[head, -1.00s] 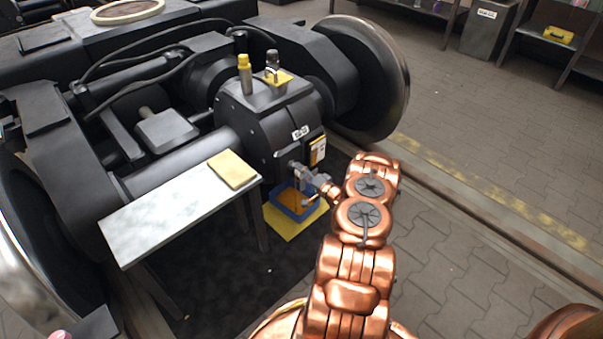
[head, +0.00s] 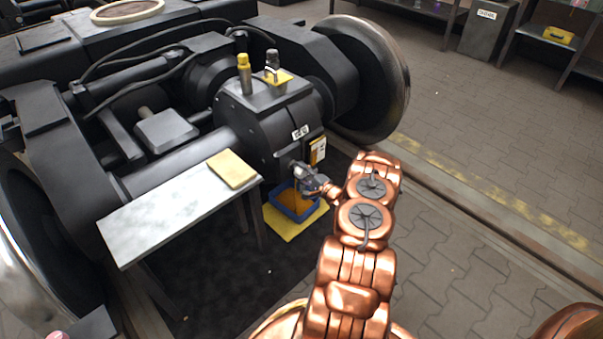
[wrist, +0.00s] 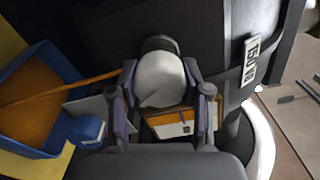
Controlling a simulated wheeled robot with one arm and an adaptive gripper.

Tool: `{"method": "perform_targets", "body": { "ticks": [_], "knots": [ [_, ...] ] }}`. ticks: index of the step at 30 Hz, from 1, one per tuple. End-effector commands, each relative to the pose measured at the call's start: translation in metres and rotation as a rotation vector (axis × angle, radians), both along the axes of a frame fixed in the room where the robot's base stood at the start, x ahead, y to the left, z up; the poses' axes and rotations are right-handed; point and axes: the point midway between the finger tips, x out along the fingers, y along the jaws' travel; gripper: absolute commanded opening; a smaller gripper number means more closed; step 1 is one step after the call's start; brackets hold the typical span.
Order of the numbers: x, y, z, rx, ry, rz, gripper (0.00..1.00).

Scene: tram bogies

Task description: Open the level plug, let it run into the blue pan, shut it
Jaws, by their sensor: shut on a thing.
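The level plug (wrist: 162,80) shows in the wrist view as a pale round piece with a dark collar beyond it, against the dark gearbox (head: 275,120). My gripper (wrist: 160,88) is shut on it, one finger on each side. In the head view my gripper (head: 312,180) is at the low front of the gearbox and hides the plug. A thin orange stream (wrist: 85,82) runs from beside the plug into the blue pan (wrist: 48,152). Orange liquid covers the pan's floor. The pan also shows in the head view (head: 313,209), below my gripper. Whether the plug is in its hole is hidden.
The pan stands on a yellow mat (head: 283,228). A pale bench (head: 165,215) with a yellow pad (head: 233,169) stands left of it. A wheel (head: 385,85) is at the right behind my arm. A yellow-and-white tag (head: 318,150) hangs near my gripper.

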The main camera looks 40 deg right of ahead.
Motion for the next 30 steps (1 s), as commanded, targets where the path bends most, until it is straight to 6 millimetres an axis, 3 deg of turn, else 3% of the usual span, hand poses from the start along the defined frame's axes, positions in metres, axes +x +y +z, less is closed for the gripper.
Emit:
{"method": "perform_targets", "body": {
  "ticks": [10,11,18,30],
  "knots": [
    [-0.0003,0.0014,-0.0013,0.004,0.002,0.003,0.13],
    [-0.0003,0.0014,-0.0012,0.004,0.001,0.002,0.50],
    [-0.0001,0.0008,-0.0006,0.002,0.001,0.001,0.73],
    [-0.0059,-0.0001,-0.0003,0.002,0.001,0.000,0.73]
  ]
}}
